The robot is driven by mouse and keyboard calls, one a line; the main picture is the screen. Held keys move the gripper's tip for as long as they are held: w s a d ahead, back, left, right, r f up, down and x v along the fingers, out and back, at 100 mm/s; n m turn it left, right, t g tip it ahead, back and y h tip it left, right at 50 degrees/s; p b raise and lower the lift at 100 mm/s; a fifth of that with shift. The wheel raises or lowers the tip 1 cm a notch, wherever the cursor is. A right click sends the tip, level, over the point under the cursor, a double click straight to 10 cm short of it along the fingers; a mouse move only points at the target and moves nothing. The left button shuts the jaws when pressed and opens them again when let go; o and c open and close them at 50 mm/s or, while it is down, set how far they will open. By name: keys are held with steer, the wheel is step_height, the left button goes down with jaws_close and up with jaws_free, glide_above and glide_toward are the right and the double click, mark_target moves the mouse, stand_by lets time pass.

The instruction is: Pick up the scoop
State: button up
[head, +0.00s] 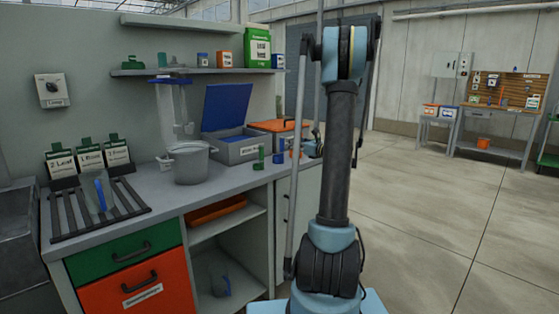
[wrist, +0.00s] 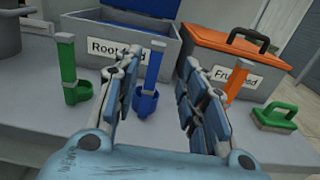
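Three upright scoop-like tools stand on the counter in the wrist view: a green scoop (wrist: 72,70) at left, a blue scoop (wrist: 150,85) in the middle and an orange scoop (wrist: 240,65) at right. In the head view the green scoop (head: 259,155) and blue scoop (head: 278,158) show small near the boxes. My gripper (wrist: 172,58) is open and empty in the wrist view. The blue scoop shows between its fingers, nearer the left one, beyond them with no clear contact. The orange scoop is partly hidden by the right finger. The head view does not show the gripper clearly.
A grey box with a blue lid (wrist: 120,42), lid raised, stands behind the scoops. An orange-lidded box (wrist: 232,50) is beside it, and a green brush (wrist: 276,117) lies at right.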

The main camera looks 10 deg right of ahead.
mark_target(283, 141)
steer(key=shift+f+x, duration=0.15)
steer(key=shift+x, duration=2.05)
steer(key=shift+f+x, duration=0.15)
steer(key=shift+x, duration=2.05)
steer(key=shift+s+a, duration=0.1)
steer(key=shift+a, duration=0.05)
jaws_close()
